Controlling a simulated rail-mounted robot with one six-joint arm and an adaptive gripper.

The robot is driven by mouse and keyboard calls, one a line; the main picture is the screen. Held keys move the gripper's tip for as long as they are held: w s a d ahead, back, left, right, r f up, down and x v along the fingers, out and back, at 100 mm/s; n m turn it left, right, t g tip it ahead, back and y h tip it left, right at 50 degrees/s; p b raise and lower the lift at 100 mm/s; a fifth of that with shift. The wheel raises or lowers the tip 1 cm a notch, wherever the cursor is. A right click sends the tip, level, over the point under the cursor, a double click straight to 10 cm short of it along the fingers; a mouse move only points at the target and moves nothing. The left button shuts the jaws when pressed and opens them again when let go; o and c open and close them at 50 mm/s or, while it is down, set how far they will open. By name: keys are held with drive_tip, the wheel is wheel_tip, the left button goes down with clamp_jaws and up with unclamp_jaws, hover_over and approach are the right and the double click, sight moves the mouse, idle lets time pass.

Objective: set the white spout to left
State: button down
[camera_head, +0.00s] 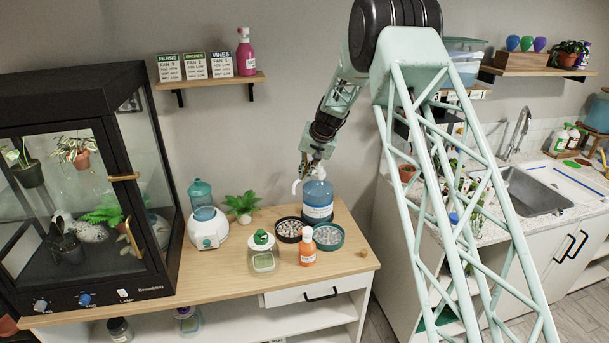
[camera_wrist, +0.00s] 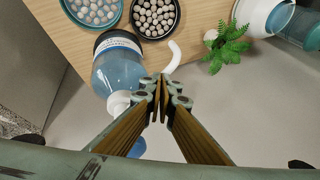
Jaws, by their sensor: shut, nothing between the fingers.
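The white spout (camera_head: 295,187) is curved and sits at the top of a large blue bottle (camera_head: 318,203) with a white label. In the head view its tip hangs to the left of the bottle. In the wrist view the spout (camera_wrist: 174,56) shows just beyond my fingertips, and the bottle (camera_wrist: 114,68) lies to their left. My gripper (camera_wrist: 160,84) is shut and empty, close to the spout and the bottle's top. Contact cannot be told. Part of the spout and the pump head is hidden behind my fingers. In the head view my gripper (camera_head: 308,172) is above the bottle.
A green-topped jar (camera_head: 262,252), a fern (camera_head: 241,205) and a white humidifier-like device (camera_head: 208,230) are to the left. A wall shelf (camera_head: 212,80) is above.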

drive_tip(key=shift+w+d, duration=0.1)
drive_tip(key=shift+d, duration=0.15)
drive_tip(key=shift+w+d, duration=0.15)
drive_tip(key=shift+d, duration=0.3)
drive_tip(key=shift+d, duration=0.1)
drive_tip(key=shift+b, duration=0.3)
idle(0.3)
drive_tip(key=s+v, duration=0.1)
drive_tip(key=v, duration=1.2)
drive_tip(key=shift+s+a+f+b, duration=0.25)
drive_tip(key=shift+s+a+b, duration=0.15)
drive_tip(key=shift+s+b, duration=0.05)
drive_tip(key=shift+d, duration=0.1)
idle(0.4)
